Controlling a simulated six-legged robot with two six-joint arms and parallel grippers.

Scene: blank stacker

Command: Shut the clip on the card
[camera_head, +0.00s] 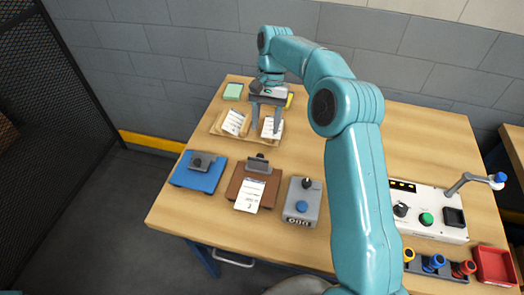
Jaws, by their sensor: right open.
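A white card (249,196) with printed lines lies on a brown block (235,187) and hangs over its front edge. A grey clip (258,164) stands at the back of this block, at the card's far end. Whether it presses on the card is too small to tell. My right gripper (265,130) is open, fingers pointing down, behind the brown block and above a tan tray (222,130). It is apart from the clip. More white cards (234,122) lie on the tray, one partly behind the fingers. My left gripper is not in view.
A blue block (188,180) with a grey fitting stands left of the brown block. A grey counter box (301,206) with a lever stands right of it. My right arm crosses the table's middle. A control panel (445,232) and red bin (494,264) are at right.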

